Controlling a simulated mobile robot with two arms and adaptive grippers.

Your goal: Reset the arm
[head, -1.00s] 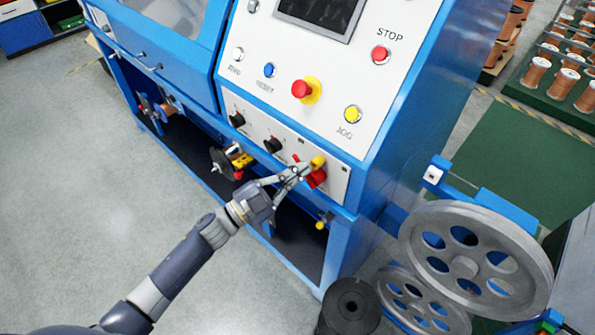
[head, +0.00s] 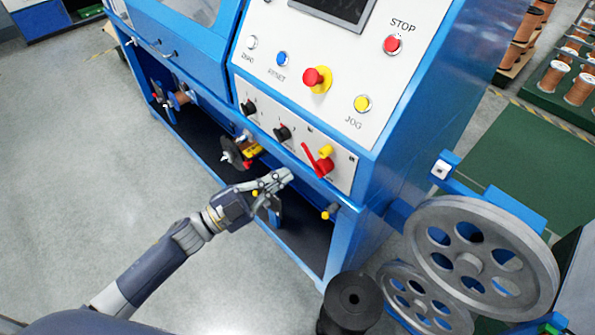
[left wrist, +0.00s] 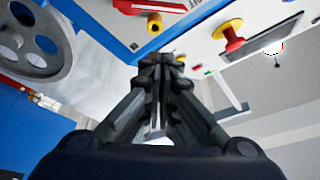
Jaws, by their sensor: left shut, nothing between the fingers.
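My left gripper (head: 285,176) is shut and empty in front of the blue machine, just below and left of the red rotary switch (head: 318,163) with its yellow part. In the left wrist view the closed fingers (left wrist: 160,60) point toward the machine front. My left arm reaches in from the lower left of the head view. The right gripper is in neither view.
The sloped panel carries a red emergency button (head: 316,78), a blue button (head: 282,59), a yellow JOG button (head: 362,103) and a STOP button (head: 392,44). Grey pulley wheels (head: 480,258) and a black spool (head: 352,300) stand at the right. Grey floor is open at left.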

